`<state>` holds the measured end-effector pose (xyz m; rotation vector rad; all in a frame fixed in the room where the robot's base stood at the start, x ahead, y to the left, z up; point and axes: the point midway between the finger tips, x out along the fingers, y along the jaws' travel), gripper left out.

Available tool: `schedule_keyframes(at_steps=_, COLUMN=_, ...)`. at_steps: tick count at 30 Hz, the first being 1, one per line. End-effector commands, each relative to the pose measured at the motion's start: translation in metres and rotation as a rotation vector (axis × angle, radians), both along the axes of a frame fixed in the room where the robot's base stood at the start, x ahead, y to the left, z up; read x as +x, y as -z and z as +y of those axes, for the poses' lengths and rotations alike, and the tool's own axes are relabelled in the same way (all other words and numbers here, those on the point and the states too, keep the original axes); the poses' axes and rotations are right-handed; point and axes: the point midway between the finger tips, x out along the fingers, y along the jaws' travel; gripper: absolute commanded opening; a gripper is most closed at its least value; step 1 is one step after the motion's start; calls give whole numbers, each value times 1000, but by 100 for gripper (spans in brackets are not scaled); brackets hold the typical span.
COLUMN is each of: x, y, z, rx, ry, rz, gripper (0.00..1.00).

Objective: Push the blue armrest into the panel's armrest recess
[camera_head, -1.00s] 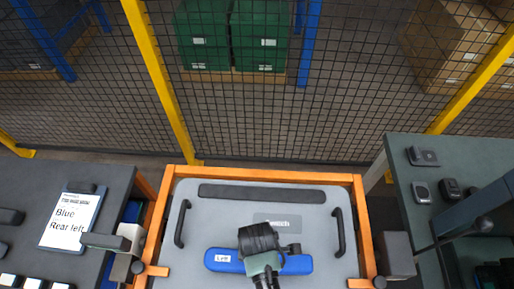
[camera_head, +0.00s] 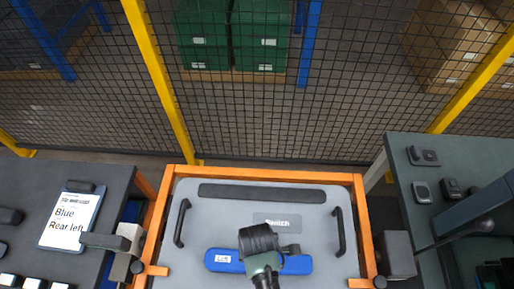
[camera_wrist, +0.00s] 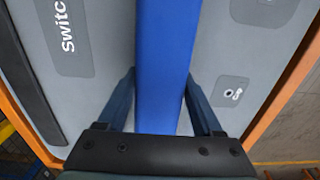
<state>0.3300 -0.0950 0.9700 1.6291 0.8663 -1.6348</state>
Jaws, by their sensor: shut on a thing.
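The blue armrest (camera_head: 225,261) lies lengthwise across the lower part of the grey door panel (camera_head: 215,222), with a white label at its left end. My gripper (camera_head: 262,262) is over the armrest's middle and hides part of it in the head view. In the wrist view my gripper (camera_wrist: 158,105) has one finger on each side of the blue armrest (camera_wrist: 163,60) and is shut on it. The armrest recess is not visible; the armrest and my gripper cover that area. I cannot tell how deep the armrest sits.
An orange frame (camera_head: 265,174) surrounds the panel, with black handles (camera_head: 181,223) (camera_head: 345,231) at both sides. A dark table with a "Blue Rear left" card (camera_head: 70,220) stands left. A green-grey table (camera_head: 410,180) with small black parts stands right. A mesh fence is behind.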

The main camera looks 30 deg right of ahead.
Motion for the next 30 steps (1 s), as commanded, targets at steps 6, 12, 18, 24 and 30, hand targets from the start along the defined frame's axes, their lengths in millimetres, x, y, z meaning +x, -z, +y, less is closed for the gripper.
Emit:
schedule_keyframes(at_steps=6, x=1, y=0, z=0, rx=-1, ry=0, rz=-1, gripper=0)
schedule_keyframes(at_steps=12, x=0, y=2, z=0, rx=-1, ry=0, rz=-1, gripper=0)
schedule_keyframes(at_steps=18, x=1, y=5, z=0, rx=-1, ry=0, rz=-1, gripper=0)
schedule_keyframes(at_steps=24, x=0, y=9, z=0, rx=0, ry=0, rz=0, gripper=0)
schedule_keyframes(at_steps=30, x=0, y=12, z=0, rx=0, ry=0, rz=0, gripper=0)
